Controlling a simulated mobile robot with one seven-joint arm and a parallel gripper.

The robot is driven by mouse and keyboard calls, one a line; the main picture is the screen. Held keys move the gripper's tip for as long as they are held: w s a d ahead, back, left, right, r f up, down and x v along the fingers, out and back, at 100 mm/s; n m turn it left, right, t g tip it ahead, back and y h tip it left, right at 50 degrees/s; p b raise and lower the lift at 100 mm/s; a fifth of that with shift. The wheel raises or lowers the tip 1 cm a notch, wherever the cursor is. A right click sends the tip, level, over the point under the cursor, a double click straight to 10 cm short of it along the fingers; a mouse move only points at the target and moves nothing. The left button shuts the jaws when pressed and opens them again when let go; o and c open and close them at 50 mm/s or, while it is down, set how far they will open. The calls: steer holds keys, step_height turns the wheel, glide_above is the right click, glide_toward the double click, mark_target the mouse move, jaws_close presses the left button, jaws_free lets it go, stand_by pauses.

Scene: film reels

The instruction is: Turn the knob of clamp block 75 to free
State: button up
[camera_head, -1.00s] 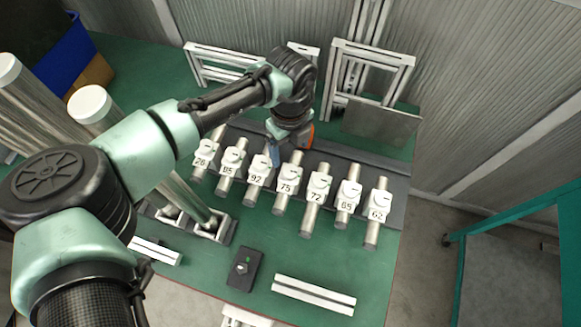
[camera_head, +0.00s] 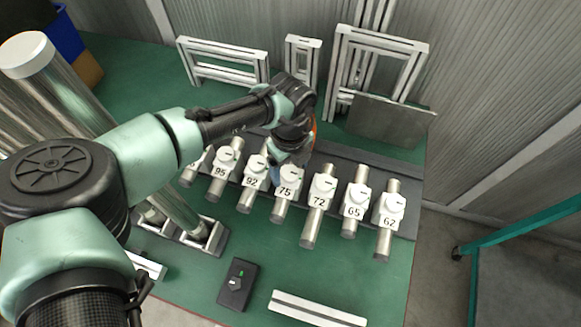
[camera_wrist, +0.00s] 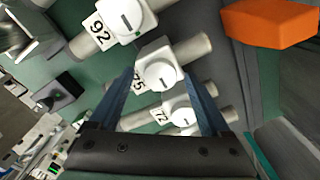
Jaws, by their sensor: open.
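Clamp block 75 (camera_head: 286,192) is a white block on a grey metal rod, in the middle of a row of numbered blocks. Its round white knob (camera_wrist: 160,74) with a dark slot mark shows in the wrist view. My gripper (camera_wrist: 158,76) is open, with its two blue fingers on either side of the knob in that view. I cannot tell whether they touch it. In the head view my gripper (camera_head: 289,172) is just above and behind block 75, and hides the rear of that block. The label 75 is partly covered by a finger in the wrist view.
Block 92 (camera_head: 255,171) and block 72 (camera_head: 321,189) stand close on either side. Blocks 65 (camera_head: 355,202) and 62 (camera_head: 389,212) are further right. An orange block (camera_wrist: 268,22) lies behind the row. A black box (camera_head: 237,284) sits on the green table in front.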

jaws_close()
stand_by(0.3)
